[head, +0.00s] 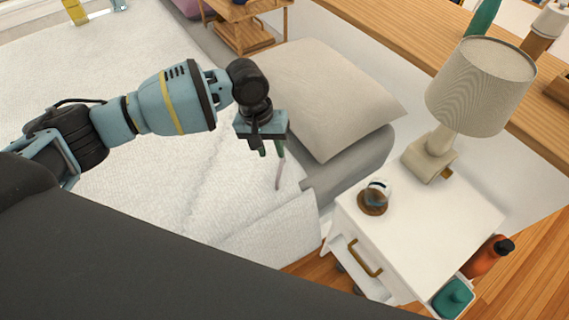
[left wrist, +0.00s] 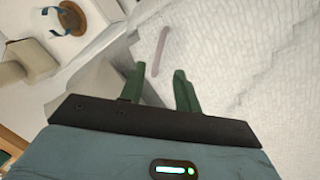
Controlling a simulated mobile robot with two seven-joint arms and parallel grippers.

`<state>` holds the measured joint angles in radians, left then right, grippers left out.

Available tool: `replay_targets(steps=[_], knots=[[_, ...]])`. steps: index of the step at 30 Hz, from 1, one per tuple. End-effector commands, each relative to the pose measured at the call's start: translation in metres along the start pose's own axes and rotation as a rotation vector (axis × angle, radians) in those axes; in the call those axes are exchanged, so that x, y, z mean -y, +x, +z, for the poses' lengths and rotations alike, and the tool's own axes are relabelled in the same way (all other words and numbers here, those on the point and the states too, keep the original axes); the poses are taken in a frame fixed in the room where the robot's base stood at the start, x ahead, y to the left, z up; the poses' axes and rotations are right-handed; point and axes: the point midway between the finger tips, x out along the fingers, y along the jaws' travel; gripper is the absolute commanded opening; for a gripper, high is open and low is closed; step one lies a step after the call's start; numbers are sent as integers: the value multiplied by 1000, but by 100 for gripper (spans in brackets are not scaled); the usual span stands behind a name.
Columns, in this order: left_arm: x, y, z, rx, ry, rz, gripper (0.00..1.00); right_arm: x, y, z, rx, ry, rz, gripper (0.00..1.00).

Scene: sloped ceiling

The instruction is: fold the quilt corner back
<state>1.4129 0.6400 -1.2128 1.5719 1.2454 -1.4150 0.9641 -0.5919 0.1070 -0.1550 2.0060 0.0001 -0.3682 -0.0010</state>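The white textured quilt (head: 150,200) covers the bed, with its near corner edge at the lower right beside the nightstand. A thin mauve-grey strip (head: 279,172) lies on the quilt near that edge; it also shows in the left wrist view (left wrist: 161,50). My left gripper (head: 270,150) points down above the quilt beside the pillow. In the left wrist view its two green fingers (left wrist: 160,88) are apart with nothing between them, and the quilt (left wrist: 240,50) lies beyond them. My right gripper is not in view.
A beige pillow (head: 330,95) rests on a grey one (head: 355,165) at the bed's head.

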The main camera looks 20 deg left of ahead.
Motion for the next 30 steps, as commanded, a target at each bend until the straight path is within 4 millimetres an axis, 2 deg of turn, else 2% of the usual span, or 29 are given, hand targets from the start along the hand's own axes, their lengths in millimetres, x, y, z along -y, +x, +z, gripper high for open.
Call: replay_targets(steps=[5, 12, 18, 23, 30], knots=[[0, 11, 0, 0, 0, 1, 32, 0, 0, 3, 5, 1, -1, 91], [0, 48, 0, 2, 0, 0, 32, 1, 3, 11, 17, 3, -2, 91], [-1, 71, 0, 0, 1, 2, 32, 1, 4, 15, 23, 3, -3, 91], [0, 78, 0, -1, 1, 1, 32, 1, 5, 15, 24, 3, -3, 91], [-1, 78, 0, -2, 1, 2, 32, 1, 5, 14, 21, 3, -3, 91]])
